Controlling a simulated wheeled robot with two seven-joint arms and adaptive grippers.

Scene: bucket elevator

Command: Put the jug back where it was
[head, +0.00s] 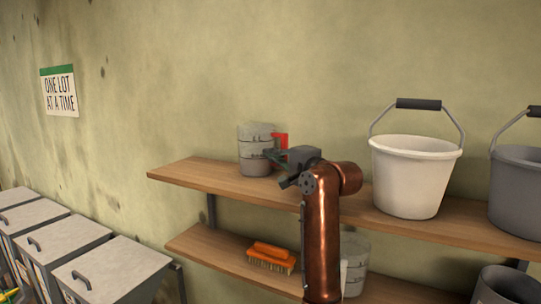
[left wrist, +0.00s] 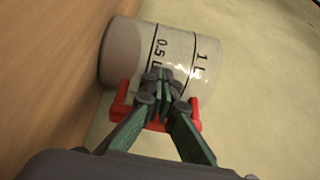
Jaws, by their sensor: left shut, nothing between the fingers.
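The jug (head: 257,150) is a clear measuring jug with dark level marks, a red handle (head: 281,140) and greyish contents in its lower part. It stands upright on the upper shelf (head: 195,172), near its left end. My left gripper (head: 277,157) is at the handle side of the jug, its fingers shut with nothing held. In the left wrist view the jug (left wrist: 185,50) shows its 0.5 L and 1 L marks, and the shut green fingers (left wrist: 160,88) overlap the red handle. Whether they touch it I cannot tell. My right gripper is out of view.
A white bucket (head: 413,178) and a grey bucket (head: 518,190) stand further right on the upper shelf. The lower shelf (head: 215,252) holds an orange brush (head: 271,256) and a clear container (head: 355,265) partly behind my arm. Lidded grey bins (head: 105,268) line the left wall.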

